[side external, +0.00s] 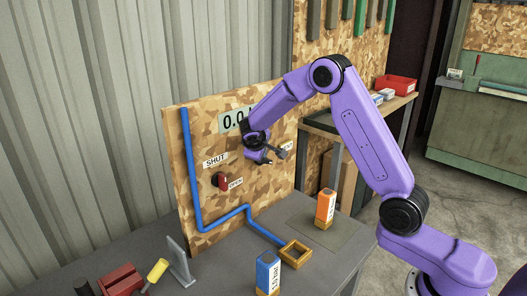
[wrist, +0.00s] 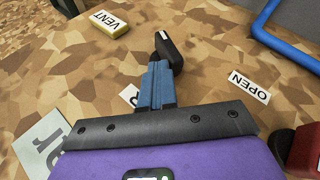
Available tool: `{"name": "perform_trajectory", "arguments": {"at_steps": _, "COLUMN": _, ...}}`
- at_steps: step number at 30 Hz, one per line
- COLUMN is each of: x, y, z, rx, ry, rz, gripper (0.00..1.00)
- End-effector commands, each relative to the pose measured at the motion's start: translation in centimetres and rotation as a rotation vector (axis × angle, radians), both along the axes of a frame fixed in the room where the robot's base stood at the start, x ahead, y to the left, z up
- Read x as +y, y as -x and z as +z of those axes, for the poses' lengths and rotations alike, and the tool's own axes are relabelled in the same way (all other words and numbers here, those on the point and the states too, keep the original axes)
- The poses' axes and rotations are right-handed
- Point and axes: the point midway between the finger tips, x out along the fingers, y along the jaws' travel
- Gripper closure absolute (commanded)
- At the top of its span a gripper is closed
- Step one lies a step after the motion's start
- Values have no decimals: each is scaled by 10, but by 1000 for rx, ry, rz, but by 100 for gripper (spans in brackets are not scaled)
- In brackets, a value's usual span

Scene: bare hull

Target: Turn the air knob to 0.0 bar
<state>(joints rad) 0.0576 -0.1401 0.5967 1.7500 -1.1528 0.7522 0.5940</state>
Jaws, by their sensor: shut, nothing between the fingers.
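The wall panel (side external: 172,135) carries a display (side external: 228,121) reading 0.0, its right part hidden by my arm. The black air knob (wrist: 168,48), a bar with a pale mark at one end, shows in the wrist view just beyond my gripper (wrist: 156,82). My fingers are shut with nothing between them. Their tips are close beside or against the knob; I cannot tell whether they touch it. In the side view my gripper (side external: 264,155) is in front of the panel, right of the red valve handle (side external: 222,181), and partly covers the knob area.
A blue pipe (side external: 192,185) runs down the panel to the table.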

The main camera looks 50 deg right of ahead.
Motion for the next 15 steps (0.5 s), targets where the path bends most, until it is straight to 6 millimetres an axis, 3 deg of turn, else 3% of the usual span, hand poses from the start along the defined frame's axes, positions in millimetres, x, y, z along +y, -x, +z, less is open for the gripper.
{"name": "perform_trajectory", "arguments": {"at_steps": 15, "x": 20, "y": 0, "z": -21, "rx": 4, "ry": 486, "rz": 4, "gripper": 100}}
